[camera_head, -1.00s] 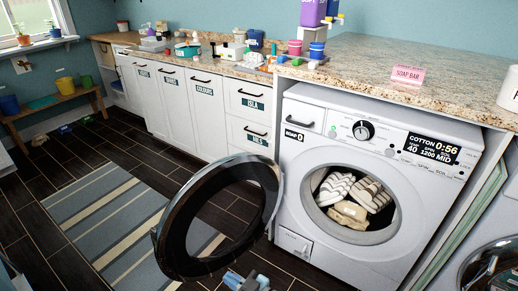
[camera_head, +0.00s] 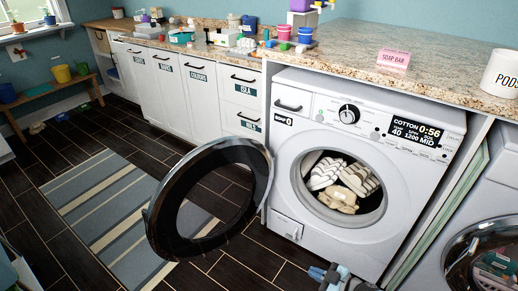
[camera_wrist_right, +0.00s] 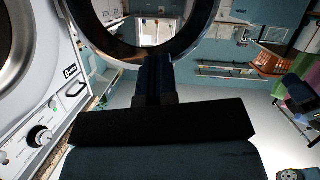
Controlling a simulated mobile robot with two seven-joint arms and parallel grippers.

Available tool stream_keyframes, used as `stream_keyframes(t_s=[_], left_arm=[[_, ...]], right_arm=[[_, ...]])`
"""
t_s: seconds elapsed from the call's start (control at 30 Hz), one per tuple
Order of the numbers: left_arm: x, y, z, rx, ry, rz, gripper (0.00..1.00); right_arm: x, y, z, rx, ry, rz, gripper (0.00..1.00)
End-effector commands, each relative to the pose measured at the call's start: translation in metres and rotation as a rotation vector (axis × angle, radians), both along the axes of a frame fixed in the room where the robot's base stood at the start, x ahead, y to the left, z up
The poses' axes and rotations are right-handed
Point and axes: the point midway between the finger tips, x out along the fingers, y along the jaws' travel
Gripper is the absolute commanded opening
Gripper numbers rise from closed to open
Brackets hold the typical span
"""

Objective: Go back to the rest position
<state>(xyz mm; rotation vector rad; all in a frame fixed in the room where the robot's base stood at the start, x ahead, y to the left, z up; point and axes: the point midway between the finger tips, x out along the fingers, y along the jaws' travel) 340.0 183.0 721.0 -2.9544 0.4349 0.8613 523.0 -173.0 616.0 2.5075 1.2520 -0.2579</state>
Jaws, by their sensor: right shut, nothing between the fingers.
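My right gripper (camera_head: 328,272) is at the bottom edge of the head view, low in front of the washing machine (camera_head: 325,228). It is shut and empty; only its front part shows. In the right wrist view its shut fingers (camera_wrist_right: 156,78) point toward the open round door (camera_wrist_right: 190,45). The door also shows in the head view (camera_head: 157,222), swung wide to the left, and the gripper is apart from it there. Striped and tan cloths (camera_head: 342,198) lie in the drum. My left gripper is not in view.
A granite counter (camera_head: 420,65) runs above the machine, with a pink soap bar box (camera_head: 394,60) and a white pods jar (camera_head: 501,75). A second machine (camera_head: 485,245) stands at the right. The dark floor and striped rug (camera_head: 110,210) at the left are clear.

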Motion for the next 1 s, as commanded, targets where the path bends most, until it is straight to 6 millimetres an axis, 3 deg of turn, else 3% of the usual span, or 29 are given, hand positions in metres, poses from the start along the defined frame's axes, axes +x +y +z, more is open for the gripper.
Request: stream_keyframes(t_s=[0.03, 0.13, 0.37, 0.7, 1.0], left_arm=[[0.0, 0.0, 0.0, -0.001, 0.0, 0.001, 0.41], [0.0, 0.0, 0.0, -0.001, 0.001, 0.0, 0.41], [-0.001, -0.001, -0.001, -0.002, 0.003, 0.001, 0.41], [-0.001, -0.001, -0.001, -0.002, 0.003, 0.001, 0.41], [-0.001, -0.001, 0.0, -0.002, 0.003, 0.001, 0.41]], right_arm=[[0.001, -0.022, -0.003, -0.032, 0.0, -0.007, 0.0], [-0.018, -0.017, 0.0, -0.019, 0.004, -0.061, 0.0], [-0.055, -0.029, 0.015, -0.042, 0.022, -0.209, 0.0], [-0.138, -0.085, 0.054, -0.194, 0.127, -0.427, 0.0], [-0.196, -0.124, 0.085, -0.334, 0.221, -0.484, 0.0]])
